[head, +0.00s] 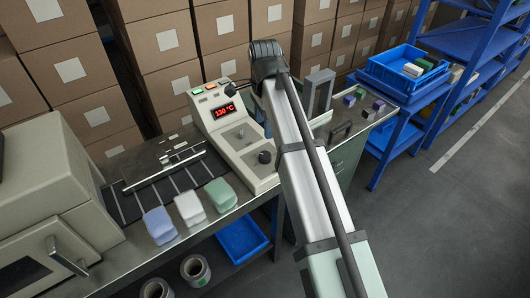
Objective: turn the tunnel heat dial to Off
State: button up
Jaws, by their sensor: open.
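A beige control panel (222,112) stands on the bench near the middle of the head view. A dark round knob (264,157) sits on the panel's lower right, close to the left side of my arm. I cannot read its label or pointer, nor confirm that it is the tunnel heat dial. A smaller control (241,133) sits on a grey plate above it. My arm crosses the picture from the lower right to above the panel and covers part of its right side. I cannot make out my gripper's fingers.
A beige machine (48,195) with a handle stands at left. Blue, white and green wrapped blocks (190,207) lie along the bench front. A grey upright frame (318,92) and small blocks are right of my arm. A blue bin (385,80) stands beyond; stacked cartons (170,50) fill the back.

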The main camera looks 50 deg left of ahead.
aim_at(265, 155)
notch_tip(265, 155, down, 13)
jog(key=shift+r, duration=0.15)
dwell(0.4)
jog(key=c, duration=1.1)
jog(key=shift+o, duration=0.2)
jog(key=n, duration=0.5)
jog(key=shift+n, duration=0.4)
jog(key=n, duration=0.5)
jog(key=shift+n, duration=0.7)
